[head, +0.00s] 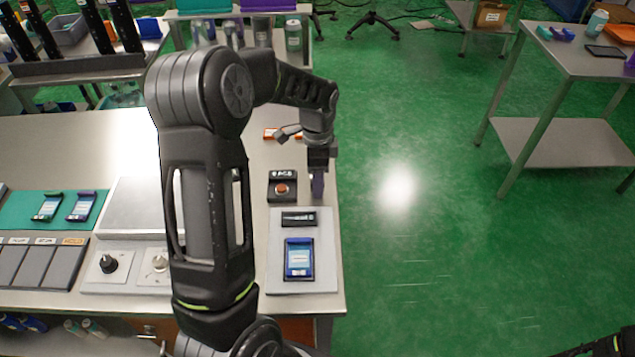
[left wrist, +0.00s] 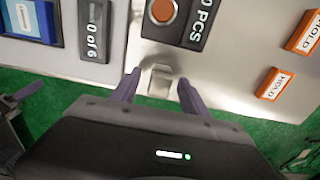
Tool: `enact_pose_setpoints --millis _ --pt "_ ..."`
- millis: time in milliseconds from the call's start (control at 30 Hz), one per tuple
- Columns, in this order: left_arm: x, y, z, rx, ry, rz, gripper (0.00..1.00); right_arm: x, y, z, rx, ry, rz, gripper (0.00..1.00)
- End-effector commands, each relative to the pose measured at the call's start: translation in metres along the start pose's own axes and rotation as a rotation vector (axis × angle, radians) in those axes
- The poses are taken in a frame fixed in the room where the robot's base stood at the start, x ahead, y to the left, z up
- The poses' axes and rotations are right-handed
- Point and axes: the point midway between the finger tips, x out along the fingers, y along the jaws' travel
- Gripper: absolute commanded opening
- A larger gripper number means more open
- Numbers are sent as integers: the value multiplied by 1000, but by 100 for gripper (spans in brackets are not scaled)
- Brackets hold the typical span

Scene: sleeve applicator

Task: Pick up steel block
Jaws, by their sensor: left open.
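The steel block (left wrist: 160,80) is a small grey metal piece near the edge of the bench top, seen in the left wrist view. My left gripper (left wrist: 160,92) is open, with one dark purple-grey finger on each side of the block. In the head view my left gripper (head: 318,184) points down at the bench's right edge, beside the button box, and the block cannot be made out there.
The black button box (head: 282,186) with its orange-red button (left wrist: 163,11) is close to the block. A "0 of 6" display (left wrist: 94,30) and blue-framed device (head: 299,258) lie on a pale plate (head: 327,270). Orange HOLD tags (left wrist: 275,84) are nearby. Green floor lies beyond the edge.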

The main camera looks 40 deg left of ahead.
Motion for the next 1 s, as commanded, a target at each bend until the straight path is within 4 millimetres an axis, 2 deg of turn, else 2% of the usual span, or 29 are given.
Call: enact_pose_setpoints --millis 100,733,1000 --pt "0 0 0 0 0 0 53 0 0 0 0 0 0 36" --pt "0 0 0 0 0 0 1 0 0 0 0 0 0 36" --pt "0 0 0 0 0 0 0 0 0 0 0 0 0 36"
